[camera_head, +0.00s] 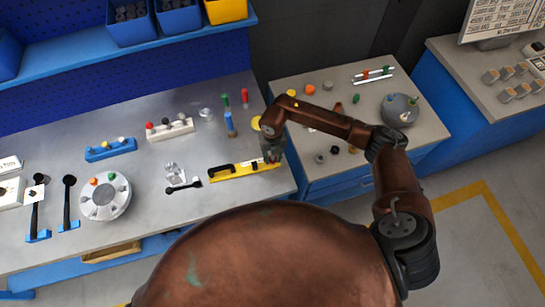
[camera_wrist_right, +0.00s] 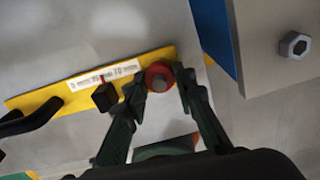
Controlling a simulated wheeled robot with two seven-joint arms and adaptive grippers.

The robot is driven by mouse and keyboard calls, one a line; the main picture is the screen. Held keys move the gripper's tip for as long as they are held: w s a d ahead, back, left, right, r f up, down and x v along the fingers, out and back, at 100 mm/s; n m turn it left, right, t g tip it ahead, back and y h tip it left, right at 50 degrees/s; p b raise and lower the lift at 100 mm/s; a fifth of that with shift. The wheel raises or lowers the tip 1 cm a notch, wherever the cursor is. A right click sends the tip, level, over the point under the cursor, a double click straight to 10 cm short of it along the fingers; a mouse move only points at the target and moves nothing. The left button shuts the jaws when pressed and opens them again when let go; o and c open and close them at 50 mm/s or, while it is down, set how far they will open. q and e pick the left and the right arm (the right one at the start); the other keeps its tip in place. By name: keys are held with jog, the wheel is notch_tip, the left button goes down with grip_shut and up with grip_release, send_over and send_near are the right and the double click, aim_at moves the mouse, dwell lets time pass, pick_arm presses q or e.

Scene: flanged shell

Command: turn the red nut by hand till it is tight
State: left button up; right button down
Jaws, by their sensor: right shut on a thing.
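The red nut (camera_wrist_right: 160,68) shows in the right wrist view as a red ring around a grey bolt end. It sits at the right part of a yellow bar (camera_wrist_right: 48,97) with a white scale strip (camera_wrist_right: 105,74). My right gripper (camera_wrist_right: 161,84) has one dark finger on each side of the nut and is shut on it. In the head view my right gripper (camera_head: 271,152) points down at the right end of the yellow bar (camera_head: 262,165), and it hides the nut. My left gripper is in neither view.
A black wrench-like tool (camera_head: 184,187) lies left of the yellow bar. Behind stand a blue bottle (camera_head: 230,127) and a white block with knobs (camera_head: 171,130). A round grey fixture (camera_head: 106,202) is at the left. A second table (camera_head: 345,103) with small parts adjoins at the right.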

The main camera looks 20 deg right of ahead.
aim_at(273, 159)
jog(key=shift+m, duration=0.3)
dwell(0.4)
jog(key=c, duration=1.6)
grip_release()
notch_tip(273, 159, up, 12)
jog(key=shift+r, duration=0.1)
